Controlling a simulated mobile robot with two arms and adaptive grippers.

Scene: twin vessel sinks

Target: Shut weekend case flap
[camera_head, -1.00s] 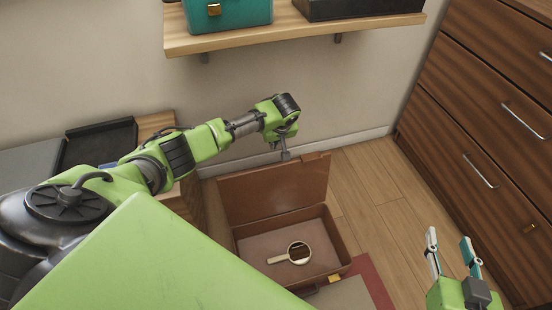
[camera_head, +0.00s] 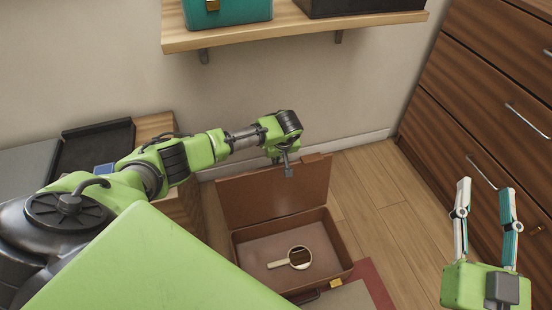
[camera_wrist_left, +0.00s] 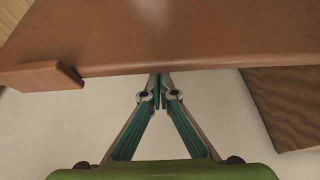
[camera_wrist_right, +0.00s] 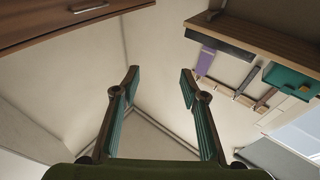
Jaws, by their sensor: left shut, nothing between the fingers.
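The brown weekend case (camera_head: 240,250) stands open on the floor in the head view, its flap (camera_head: 270,192) raised upright at the back. A hand mirror (camera_head: 299,257) lies inside it. My left gripper (camera_head: 289,172) is shut and empty at the top edge of the flap. In the left wrist view the fingertips (camera_wrist_left: 160,78) are together at the edge of the brown flap (camera_wrist_left: 190,35); I cannot tell whether they touch it. My right gripper (camera_head: 484,186) is open and empty at the lower right. Its spread fingers also show in the right wrist view (camera_wrist_right: 160,75).
A wooden shelf (camera_head: 290,36) with a teal box (camera_head: 228,10) and a dark box (camera_head: 365,5) is on the wall above. A wooden drawer unit (camera_head: 490,130) stands at the right. Bare floor (camera_head: 375,190) lies between case and drawers.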

